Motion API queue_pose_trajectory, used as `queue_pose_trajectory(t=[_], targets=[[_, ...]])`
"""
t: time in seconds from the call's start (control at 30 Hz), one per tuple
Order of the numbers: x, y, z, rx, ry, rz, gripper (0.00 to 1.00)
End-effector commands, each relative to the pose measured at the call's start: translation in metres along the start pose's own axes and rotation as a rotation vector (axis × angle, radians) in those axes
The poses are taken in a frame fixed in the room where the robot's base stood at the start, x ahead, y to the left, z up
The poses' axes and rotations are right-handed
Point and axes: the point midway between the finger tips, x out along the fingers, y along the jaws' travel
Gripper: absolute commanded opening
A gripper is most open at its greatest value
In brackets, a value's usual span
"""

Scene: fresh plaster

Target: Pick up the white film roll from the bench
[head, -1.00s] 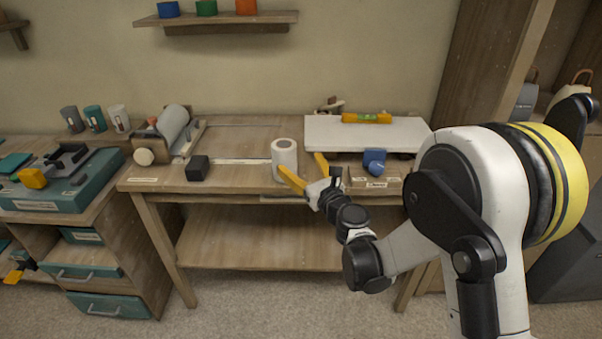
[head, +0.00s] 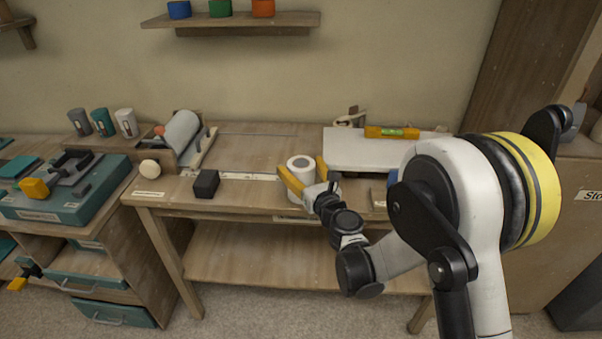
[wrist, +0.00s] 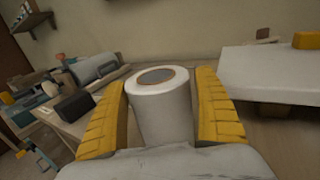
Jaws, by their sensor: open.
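The white film roll (head: 301,168) stands upright on the wooden bench (head: 245,205), near its front edge. In the wrist view the roll (wrist: 160,115) stands between the two yellow fingers of my gripper (wrist: 163,108), with its round top and dark core ring showing. My gripper (head: 306,178) is open, with one finger to the left of the roll and one to its right. A narrow gap shows on the left side in the wrist view; contact on the right side is unclear. The lower part of the roll is hidden by my gripper.
A black block (head: 206,183) and a roller device (head: 180,138) stand to the left on the bench. A white raised board (head: 365,150) with an orange level (head: 391,132) lies to the right, close to my gripper. A shelf (head: 232,21) hangs above.

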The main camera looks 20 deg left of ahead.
Motion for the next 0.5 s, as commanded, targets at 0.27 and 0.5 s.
queue_pose_trajectory(t=[0.27, 0.5], targets=[[-0.0004, -0.0002, -0.0003, 0.000, 0.000, 0.000, 0.38], [-0.0005, -0.0003, -0.0003, 0.000, 0.000, 0.000, 0.26]])
